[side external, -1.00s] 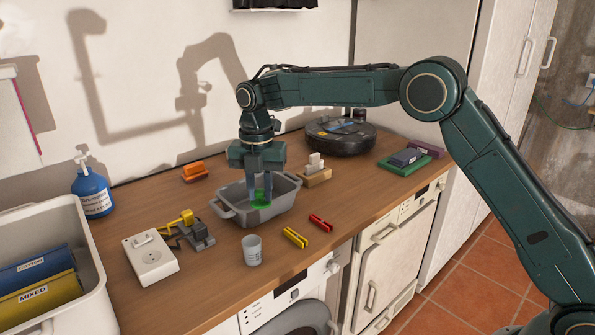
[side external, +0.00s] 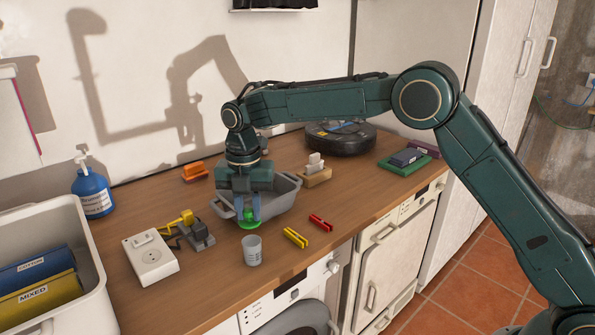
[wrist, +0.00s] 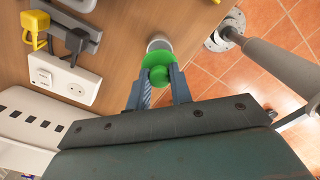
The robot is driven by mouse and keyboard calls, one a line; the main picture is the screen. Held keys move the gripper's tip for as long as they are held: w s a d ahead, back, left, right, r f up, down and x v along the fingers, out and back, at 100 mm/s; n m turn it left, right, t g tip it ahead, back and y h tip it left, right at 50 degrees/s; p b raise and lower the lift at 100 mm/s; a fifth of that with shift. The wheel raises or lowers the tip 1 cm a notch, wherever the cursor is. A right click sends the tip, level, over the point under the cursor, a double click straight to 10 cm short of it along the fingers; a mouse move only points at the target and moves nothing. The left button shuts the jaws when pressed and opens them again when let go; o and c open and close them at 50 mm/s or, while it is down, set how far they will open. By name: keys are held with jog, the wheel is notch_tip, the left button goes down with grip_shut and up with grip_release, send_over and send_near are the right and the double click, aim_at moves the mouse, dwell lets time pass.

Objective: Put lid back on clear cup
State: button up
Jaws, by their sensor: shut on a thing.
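The clear cup (side external: 252,251) stands upright and open on the wooden counter near its front edge. The round green lid (side external: 247,224) is held by its knob between the fingers of my gripper (side external: 247,208), which is shut on it. In the side view the lid is in the air, behind and slightly left of the cup and apart from it. In the wrist view the green lid (wrist: 158,66) sits between the fingertips of my gripper (wrist: 159,77), with the cup (wrist: 159,42) just beyond, its rim partly hidden by the lid.
A grey basin (side external: 283,196) stands behind my gripper. A yellow clip (side external: 295,238) and a red clip (side external: 320,223) lie right of the cup. A white socket box (side external: 150,258) and a grey power strip (side external: 198,238) lie to the left. A robot vacuum (side external: 340,138) is at the back.

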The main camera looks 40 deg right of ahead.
aim_at(249, 222)
jog(key=shift+f, duration=2.3)
jog(key=shift+f, duration=0.15)
dwell(0.7)
jog(key=o, duration=1.5)
jog(key=shift+r, duration=0.2)
jog(key=shift+r, duration=3.3)
